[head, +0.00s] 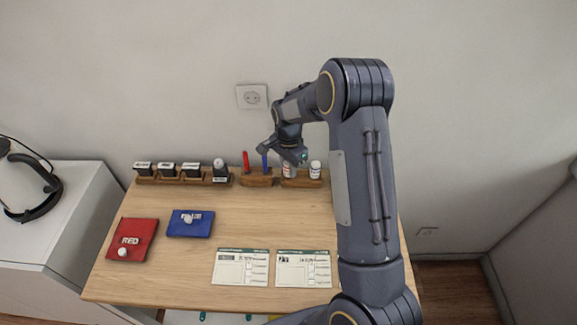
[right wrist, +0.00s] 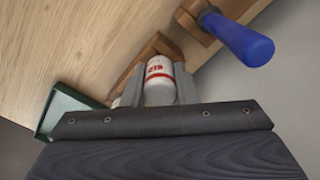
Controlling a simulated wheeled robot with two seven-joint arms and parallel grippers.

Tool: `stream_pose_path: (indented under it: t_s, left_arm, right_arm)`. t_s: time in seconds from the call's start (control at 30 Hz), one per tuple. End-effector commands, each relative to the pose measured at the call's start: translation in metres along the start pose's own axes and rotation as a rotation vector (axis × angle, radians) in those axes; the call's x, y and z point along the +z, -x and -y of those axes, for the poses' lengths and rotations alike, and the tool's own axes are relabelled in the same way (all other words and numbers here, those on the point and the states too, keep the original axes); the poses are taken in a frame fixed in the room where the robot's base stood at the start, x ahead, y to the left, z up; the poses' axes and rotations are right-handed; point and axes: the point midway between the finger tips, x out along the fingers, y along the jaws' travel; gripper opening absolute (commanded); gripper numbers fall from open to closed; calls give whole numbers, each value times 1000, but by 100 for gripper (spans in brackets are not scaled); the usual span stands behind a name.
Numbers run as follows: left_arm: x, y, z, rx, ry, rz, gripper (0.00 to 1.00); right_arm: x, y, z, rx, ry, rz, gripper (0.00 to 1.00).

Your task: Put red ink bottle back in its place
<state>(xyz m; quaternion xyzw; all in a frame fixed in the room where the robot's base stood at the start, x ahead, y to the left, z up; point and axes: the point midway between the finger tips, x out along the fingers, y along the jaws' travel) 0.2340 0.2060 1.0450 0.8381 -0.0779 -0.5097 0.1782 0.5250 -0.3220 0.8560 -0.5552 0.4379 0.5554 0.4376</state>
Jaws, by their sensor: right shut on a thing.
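The red ink bottle (right wrist: 160,82) is white with red lettering and a red band. In the right wrist view it sits between the two fingers of my right gripper (right wrist: 157,88), which is shut on it. In the head view the bottle (head: 287,171) shows just below my right gripper (head: 292,160), at a small wooden holder (head: 302,181) along the table's back edge. I cannot tell whether its base rests in the holder. A second white bottle with a dark label (head: 315,170) stands at the holder's right end. My left gripper is out of view.
Left of the holder, a wooden block (head: 257,180) holds a red and a blue upright handle (head: 265,160). Red (head: 140,226) and blue (head: 203,229) pads and two printed cards (head: 303,282) lie in front. The table middle is clear.

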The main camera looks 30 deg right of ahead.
Motion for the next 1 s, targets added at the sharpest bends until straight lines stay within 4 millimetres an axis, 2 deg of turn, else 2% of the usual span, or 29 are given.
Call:
stream_pose_path:
  t_s: [0.13, 0.17, 0.23, 0.57, 1.0]
  left_arm:
    - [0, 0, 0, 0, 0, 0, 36]
    - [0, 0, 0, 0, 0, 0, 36]
    - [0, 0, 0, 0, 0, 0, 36]
    - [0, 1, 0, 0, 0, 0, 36]
    - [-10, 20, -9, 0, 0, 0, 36]
  right_arm:
    - [0, 0, 0, 0, 0, 0, 0]
    - [0, 0, 0, 0, 0, 0, 28]
    - [0, 0, 0, 0, 0, 0, 38]
    - [0, 2, 0, -1, 0, 0, 38]
    - [0, 35, 0, -1, 0, 0, 38]
